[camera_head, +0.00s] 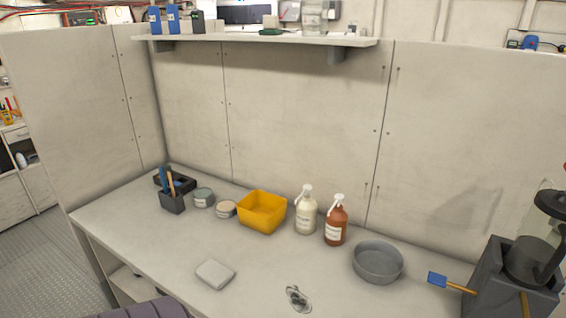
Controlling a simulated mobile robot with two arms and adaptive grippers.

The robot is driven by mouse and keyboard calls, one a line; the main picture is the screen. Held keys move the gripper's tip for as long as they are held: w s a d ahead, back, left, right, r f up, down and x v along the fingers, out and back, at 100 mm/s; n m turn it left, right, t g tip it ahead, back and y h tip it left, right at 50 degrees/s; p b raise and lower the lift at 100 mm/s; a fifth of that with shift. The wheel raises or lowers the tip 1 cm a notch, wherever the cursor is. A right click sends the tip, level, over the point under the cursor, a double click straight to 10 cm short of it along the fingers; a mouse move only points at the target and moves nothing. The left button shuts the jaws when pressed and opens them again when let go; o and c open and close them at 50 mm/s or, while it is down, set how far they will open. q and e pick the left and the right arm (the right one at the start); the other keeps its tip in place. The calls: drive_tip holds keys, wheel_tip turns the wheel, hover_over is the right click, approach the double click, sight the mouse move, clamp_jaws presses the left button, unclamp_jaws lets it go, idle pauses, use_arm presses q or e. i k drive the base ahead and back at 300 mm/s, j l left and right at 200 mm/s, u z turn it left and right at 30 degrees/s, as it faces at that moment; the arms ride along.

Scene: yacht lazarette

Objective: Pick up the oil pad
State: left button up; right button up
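A light grey, flat, folded pad (215,273), which looks like the oil pad, lies on the front left part of the pale worktop (255,285). Its top is fully visible and nothing covers it. Neither of my grippers shows in the head view.
Behind the pad stand a dark holder (173,201), two tins, a yellow bin (262,212), and cream (306,214) and brown (336,224) pump bottles. A grey bowl (378,262) and dark box (490,285) are right. A small metal fitting (298,298) lies near the front. Worktop around the pad is clear.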

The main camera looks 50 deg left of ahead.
sight(216, 275)
drive_tip(key=u, duration=2.2)
